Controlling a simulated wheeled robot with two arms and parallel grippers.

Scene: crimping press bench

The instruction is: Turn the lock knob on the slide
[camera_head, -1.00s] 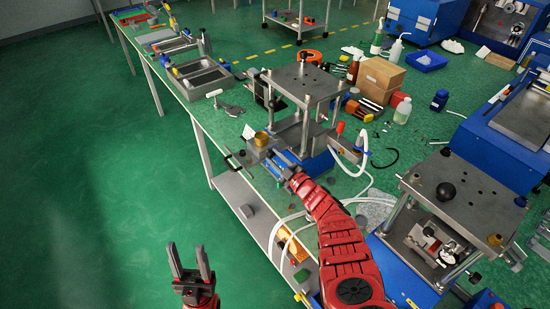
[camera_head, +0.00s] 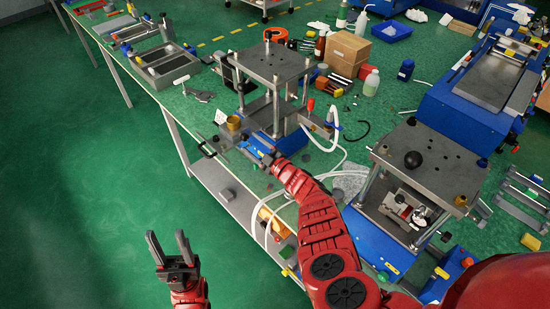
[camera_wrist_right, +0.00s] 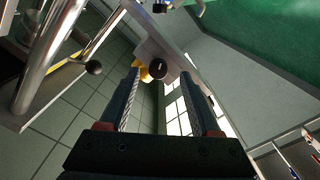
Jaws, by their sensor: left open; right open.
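The press (camera_head: 275,70) with its slide stands on the green bench. In the right wrist view a dark round knob (camera_wrist_right: 158,68) with a pale line on its face sits on a grey block, ahead of and between my right fingers. My right gripper (camera_wrist_right: 158,76) is open, and I cannot tell whether either finger touches the knob. In the head view my right gripper (camera_head: 252,150) is low at the front of the press, and the knob is not clearly visible there. My left gripper (camera_head: 170,248) is open and empty over the floor, away from the bench.
A brass cup (camera_head: 233,123) stands beside the press front. White hoses (camera_head: 325,150) curl to its right. A second press (camera_head: 430,160) with a black ball knob is close right of my right arm. Green floor on the left is clear.

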